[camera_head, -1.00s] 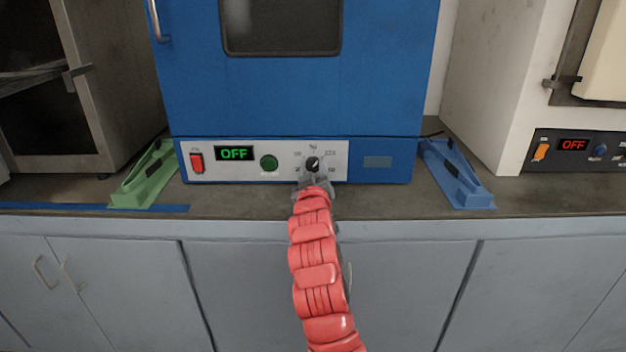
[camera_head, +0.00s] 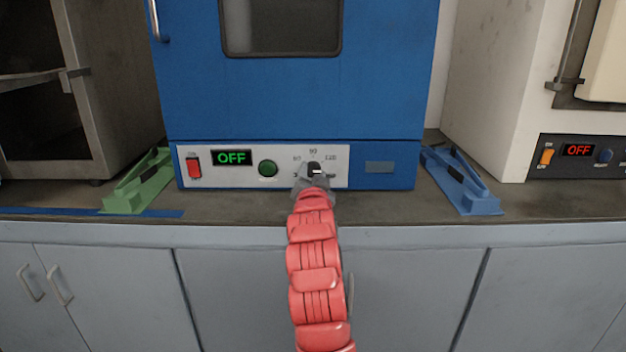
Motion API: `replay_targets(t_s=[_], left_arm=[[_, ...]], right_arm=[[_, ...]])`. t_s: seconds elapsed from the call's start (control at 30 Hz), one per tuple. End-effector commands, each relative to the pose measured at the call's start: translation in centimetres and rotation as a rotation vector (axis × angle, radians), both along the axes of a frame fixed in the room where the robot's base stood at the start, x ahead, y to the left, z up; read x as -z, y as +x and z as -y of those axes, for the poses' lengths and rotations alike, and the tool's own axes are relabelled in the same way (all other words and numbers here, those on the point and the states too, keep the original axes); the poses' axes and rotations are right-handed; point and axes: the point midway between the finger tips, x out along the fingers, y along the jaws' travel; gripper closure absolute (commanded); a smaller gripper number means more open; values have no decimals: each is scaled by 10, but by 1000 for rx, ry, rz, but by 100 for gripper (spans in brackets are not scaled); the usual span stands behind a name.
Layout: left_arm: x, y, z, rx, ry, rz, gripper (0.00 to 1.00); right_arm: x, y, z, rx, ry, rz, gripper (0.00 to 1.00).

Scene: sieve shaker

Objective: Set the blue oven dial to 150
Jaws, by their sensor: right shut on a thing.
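The blue oven (camera_head: 300,100) stands on the counter in the middle of the view. Its white panel (camera_head: 224,177) carries a display reading OFF, a red switch (camera_head: 194,167), a green round button (camera_head: 268,168) and the black dial (camera_head: 314,168). The numbers around the dial include 60, 90 and 120; the lower ones are partly hidden. My right gripper (camera_head: 313,178), on the red arm, is at the dial and shut on it. The dial's white pointer mark points right, below the 120. My left gripper is not in view.
A green holder (camera_head: 140,185) and a blue holder (camera_head: 462,185) stand on the counter on either side of the oven. A white oven (camera_head: 500,90) is at right, a grey one (camera_head: 105,90) at left. Cabinets line the front.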

Motion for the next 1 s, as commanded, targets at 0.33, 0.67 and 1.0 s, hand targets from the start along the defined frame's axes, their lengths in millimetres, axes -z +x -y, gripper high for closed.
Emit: replay_targets(t_s=[0.33, 0.67, 1.0], left_arm=[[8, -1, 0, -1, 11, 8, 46], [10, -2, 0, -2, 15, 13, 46], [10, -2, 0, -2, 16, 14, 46]], right_arm=[[3, 0, -1, 0, 302, -5, 100], [3, 0, 0, 0, 486, -5, 100], [2, 0, -1, 0, 549, -5, 100]])
